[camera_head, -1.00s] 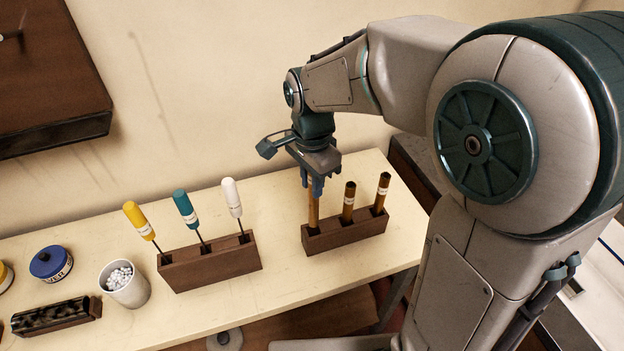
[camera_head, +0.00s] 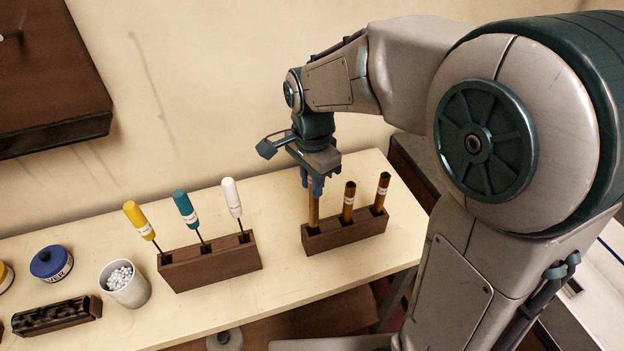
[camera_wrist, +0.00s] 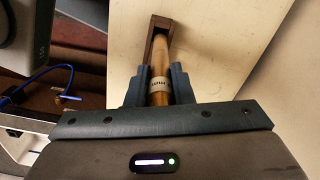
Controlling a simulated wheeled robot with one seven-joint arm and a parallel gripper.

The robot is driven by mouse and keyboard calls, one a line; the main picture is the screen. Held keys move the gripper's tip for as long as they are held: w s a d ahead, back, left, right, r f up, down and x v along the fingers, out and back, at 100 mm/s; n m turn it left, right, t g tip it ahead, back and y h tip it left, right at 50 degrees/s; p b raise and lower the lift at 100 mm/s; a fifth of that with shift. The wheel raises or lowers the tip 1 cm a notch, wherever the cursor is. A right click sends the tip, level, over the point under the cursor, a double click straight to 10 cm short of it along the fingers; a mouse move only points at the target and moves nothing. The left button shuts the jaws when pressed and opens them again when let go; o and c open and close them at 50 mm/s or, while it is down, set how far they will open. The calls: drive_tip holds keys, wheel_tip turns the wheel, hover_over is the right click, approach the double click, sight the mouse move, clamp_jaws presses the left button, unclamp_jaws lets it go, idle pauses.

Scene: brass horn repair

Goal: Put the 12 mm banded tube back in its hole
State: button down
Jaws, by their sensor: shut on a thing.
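My gripper (camera_head: 312,186) is shut on a brass-brown tube (camera_head: 313,210) over the left end of the dark wooden tube block (camera_head: 345,236). In the wrist view the tube (camera_wrist: 160,70) stands between the two fingers (camera_wrist: 158,88), with a pale printed band near them; the print is too small to read surely. The tube's lower end reaches the block's left hole (camera_wrist: 165,30); how deep it sits is hard to tell. Two other banded tubes, a middle one (camera_head: 348,203) and a right one (camera_head: 381,194), stand upright in the same block.
A second wooden block (camera_head: 210,264) to the left holds yellow, teal and white-handled tools. A white cup (camera_head: 126,285) of small white balls, a blue tin (camera_head: 50,263) and a dark block (camera_head: 56,317) stand farther left. The bench (camera_head: 285,215) is clear between the two blocks.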

drive_tip(key=shift+f+b, duration=3.6)
drive_tip(key=shift+f, duration=1.15)
drive_tip(key=c, duration=1.2)
unclamp_jaws()
wheel_tip(320, 180, up, 14)
hover_over(312, 211)
drive_tip(key=shift+w+f, duration=0.1)
drive_tip(key=shift+w, duration=0.35)
drive_tip(key=shift+d, duration=0.15)
